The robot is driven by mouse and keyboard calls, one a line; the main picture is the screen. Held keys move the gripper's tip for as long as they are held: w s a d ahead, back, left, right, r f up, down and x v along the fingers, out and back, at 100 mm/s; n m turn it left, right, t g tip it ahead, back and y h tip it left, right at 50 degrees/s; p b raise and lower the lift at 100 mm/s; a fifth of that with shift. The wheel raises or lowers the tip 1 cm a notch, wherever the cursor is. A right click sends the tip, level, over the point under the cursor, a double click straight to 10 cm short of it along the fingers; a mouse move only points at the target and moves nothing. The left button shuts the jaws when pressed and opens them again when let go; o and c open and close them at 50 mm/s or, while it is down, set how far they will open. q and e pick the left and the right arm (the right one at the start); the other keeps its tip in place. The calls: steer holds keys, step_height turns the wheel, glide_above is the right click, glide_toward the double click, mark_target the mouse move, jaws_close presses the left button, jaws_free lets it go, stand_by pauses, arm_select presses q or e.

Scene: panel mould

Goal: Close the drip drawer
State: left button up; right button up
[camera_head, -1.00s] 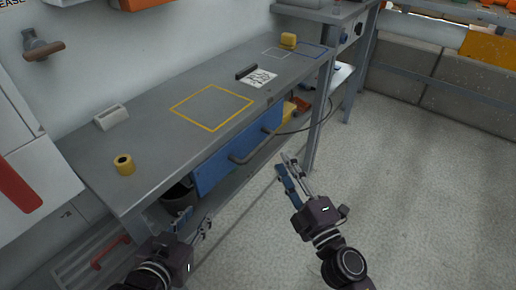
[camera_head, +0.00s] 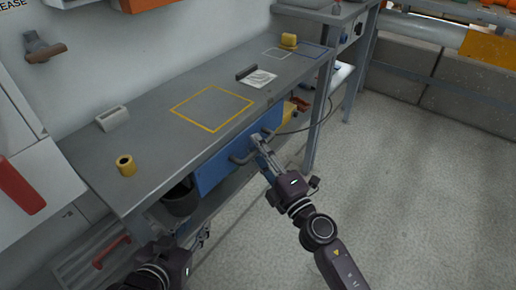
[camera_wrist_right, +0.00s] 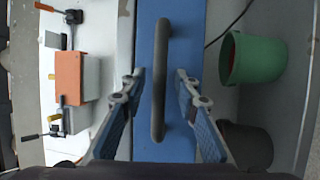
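The drip drawer's blue front (camera_head: 218,166) shows under the grey workbench in the head view; it also fills the middle of the right wrist view (camera_wrist_right: 172,20). Its dark bar handle (camera_wrist_right: 159,85) runs upright in the wrist view. My right gripper (camera_head: 258,141) is at the handle and hides part of it in the head view. In the wrist view its fingers (camera_wrist_right: 160,76) are open, one on each side of the handle, with gaps to it. My left gripper (camera_head: 204,236) hangs low near the bench's near left end, apart from the drawer; its finger opening is unclear.
The workbench top (camera_head: 150,145) carries a yellow roll (camera_head: 125,165) and a yellow-outlined square. A dark bucket (camera_head: 181,199) stands below, left of the drawer. The wrist view shows a green bucket (camera_wrist_right: 252,58). Floor at right is clear.

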mark_target(247, 143)
jaws_close()
stand_by(0.3)
steer(key=w+a, duration=0.2)
steer(key=shift+a, duration=0.35)
arm_select(q)
steer(key=shift+w+d+r, duration=0.15)
steer(key=shift+w+r, duration=0.05)
steer(key=shift+r, duration=0.1)
arm_select(e)
jaws_free()
steer(key=shift+a, duration=0.1)
steer(key=v, duration=1.2)
